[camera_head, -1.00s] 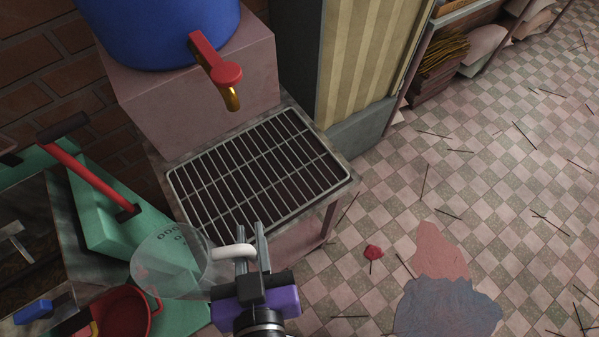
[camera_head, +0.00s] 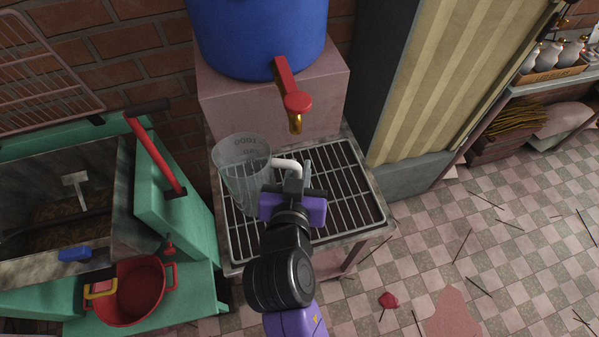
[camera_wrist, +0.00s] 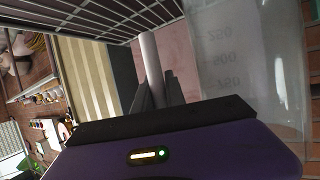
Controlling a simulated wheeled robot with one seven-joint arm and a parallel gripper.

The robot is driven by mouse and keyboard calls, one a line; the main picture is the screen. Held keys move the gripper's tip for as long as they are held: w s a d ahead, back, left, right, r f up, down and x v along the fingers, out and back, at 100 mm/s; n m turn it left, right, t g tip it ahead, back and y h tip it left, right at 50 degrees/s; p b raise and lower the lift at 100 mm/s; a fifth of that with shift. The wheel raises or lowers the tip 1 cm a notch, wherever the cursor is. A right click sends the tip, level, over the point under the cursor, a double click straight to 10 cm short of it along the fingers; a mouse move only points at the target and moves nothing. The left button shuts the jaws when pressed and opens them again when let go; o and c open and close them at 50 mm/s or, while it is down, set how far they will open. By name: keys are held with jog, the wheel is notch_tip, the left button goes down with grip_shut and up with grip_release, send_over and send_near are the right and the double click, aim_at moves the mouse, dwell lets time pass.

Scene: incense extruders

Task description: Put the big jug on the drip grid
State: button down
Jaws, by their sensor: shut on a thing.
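The big jug (camera_head: 240,172) is clear, with measuring marks and a white handle (camera_head: 287,167). My gripper (camera_head: 297,177) is shut on that handle, and the jug hangs to its left. In the head view the jug overlaps the left part of the drip grid (camera_head: 352,206), a metal rack on a low stand below the tap. I cannot tell whether the jug's base touches the bars. In the wrist view the jug (camera_wrist: 245,65) stands at the right with its handle (camera_wrist: 151,62) between my fingers, and the grid bars (camera_wrist: 100,18) show at the top.
A blue barrel (camera_head: 258,35) with a red tap (camera_head: 292,92) stands on a pink block (camera_head: 325,100) behind the grid. A green machine (camera_head: 165,170) with a red lever and a red pot (camera_head: 135,300) are at the left. The tiled floor at right is mostly open.

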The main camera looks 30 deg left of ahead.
jog(key=shift+w+a+f, duration=0.1)
jog(key=shift+f, duration=0.8)
jog(key=shift+w+a+f, duration=0.1)
jog(key=shift+f, duration=0.75)
jog(key=shift+f, duration=0.2)
jog(key=c, duration=1.4)
grip_release()
jog(key=shift+r, duration=0.15)
jog(key=shift+s+d+r, duration=0.1)
jog(key=shift+s+d, duration=0.05)
jog(key=v, duration=1.1)
jog(key=shift+s+d+r, duration=0.1)
jog(key=shift+s+r, duration=0.1)
jog(key=shift+s, duration=0.1)
